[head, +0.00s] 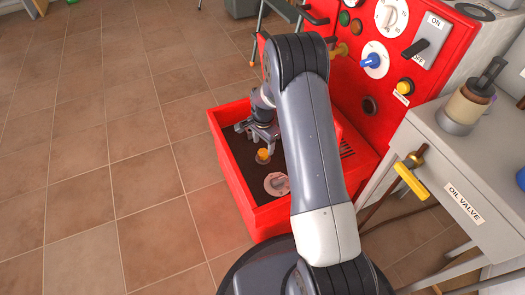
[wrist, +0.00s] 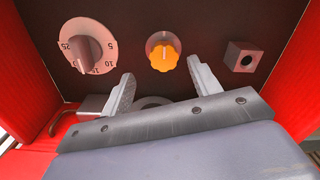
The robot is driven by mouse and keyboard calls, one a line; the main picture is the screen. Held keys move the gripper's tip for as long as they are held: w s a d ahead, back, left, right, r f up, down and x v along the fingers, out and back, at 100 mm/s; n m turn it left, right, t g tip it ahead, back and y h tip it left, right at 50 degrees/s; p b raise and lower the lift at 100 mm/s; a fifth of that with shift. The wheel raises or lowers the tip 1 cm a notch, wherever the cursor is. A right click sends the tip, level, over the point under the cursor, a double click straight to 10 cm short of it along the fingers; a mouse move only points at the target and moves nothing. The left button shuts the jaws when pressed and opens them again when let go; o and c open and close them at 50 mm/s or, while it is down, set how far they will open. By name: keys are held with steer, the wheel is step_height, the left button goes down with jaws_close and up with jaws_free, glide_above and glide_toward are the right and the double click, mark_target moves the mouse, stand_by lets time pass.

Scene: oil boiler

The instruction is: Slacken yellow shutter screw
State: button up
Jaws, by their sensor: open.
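The yellow shutter screw (wrist: 164,58) is an orange-yellow lobed knob on a pale round base, set in the dark panel inside the red housing. It also shows in the head view (head: 263,155), just beside my gripper. My gripper (head: 262,133) is open and empty. In the wrist view the two fingers of my gripper (wrist: 162,84) are spread apart, and the knob appears between and beyond their tips. No contact with the knob is visible.
A numbered grey dial (wrist: 84,45) is left of the screw, and a square block with a hole (wrist: 243,57) is right of it. Red housing walls (head: 232,172) surround the panel. A table with a yellow valve lever (head: 410,183) stands right. Floor (head: 130,150) at left is clear.

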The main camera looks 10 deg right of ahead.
mark_target(263, 152)
steer(key=f, duration=0.1)
steer(key=f+b, duration=0.1)
steer(key=f, duration=0.3)
steer(key=shift+w, duration=0.3)
steer(key=c, duration=1)
